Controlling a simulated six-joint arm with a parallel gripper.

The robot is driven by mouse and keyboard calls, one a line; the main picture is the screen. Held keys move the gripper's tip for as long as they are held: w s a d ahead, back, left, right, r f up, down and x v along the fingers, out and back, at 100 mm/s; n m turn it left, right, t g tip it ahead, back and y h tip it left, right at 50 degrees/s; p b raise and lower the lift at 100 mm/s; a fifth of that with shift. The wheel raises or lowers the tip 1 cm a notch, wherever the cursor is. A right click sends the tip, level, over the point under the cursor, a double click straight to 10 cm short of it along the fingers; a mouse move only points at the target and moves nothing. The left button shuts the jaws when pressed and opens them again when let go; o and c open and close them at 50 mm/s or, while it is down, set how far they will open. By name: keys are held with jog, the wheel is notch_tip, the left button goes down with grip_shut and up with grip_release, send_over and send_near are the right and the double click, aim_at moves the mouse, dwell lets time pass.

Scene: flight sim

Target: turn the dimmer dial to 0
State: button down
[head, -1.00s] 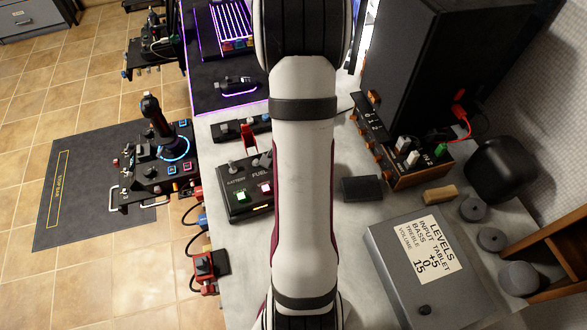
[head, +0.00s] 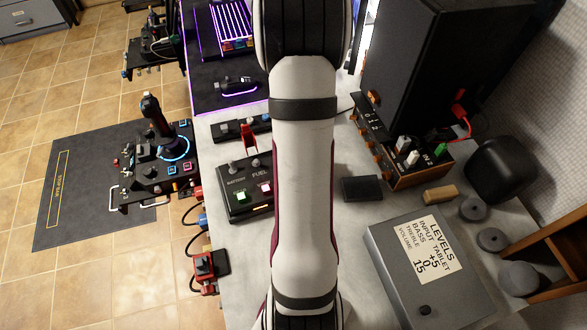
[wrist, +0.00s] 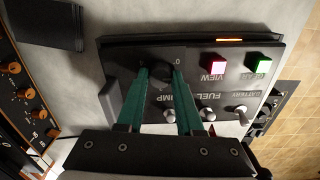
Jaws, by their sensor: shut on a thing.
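The dark dimmer dial (wrist: 160,78) sits on the black control panel (wrist: 125,58), near the panel's left end in the wrist view. My gripper (wrist: 161,71) has its two green fingers shut on the dial, one on each side. A small "0" mark shows just right of the dial. The dial's pointer is too dark to read. In the head view the panel (head: 232,211) is partly covered by my arm, and the dial and gripper are hidden.
The panel also bears a pink-lit button (wrist: 216,64), a green-lit button (wrist: 262,64) and metal toggle switches (wrist: 207,114). A black block (head: 362,189), an amplifier with knobs (head: 400,150) and a grey box (head: 430,275) stand to the right on the table.

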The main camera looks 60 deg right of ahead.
jog(key=n, duration=0.5)
jog(key=shift+n, duration=0.6)
jog(key=c, duration=0.5)
grip_release()
jog(key=shift+c, duration=0.2)
notch_tip(320, 180, up, 16)
jog(key=shift+f, duration=0.1)
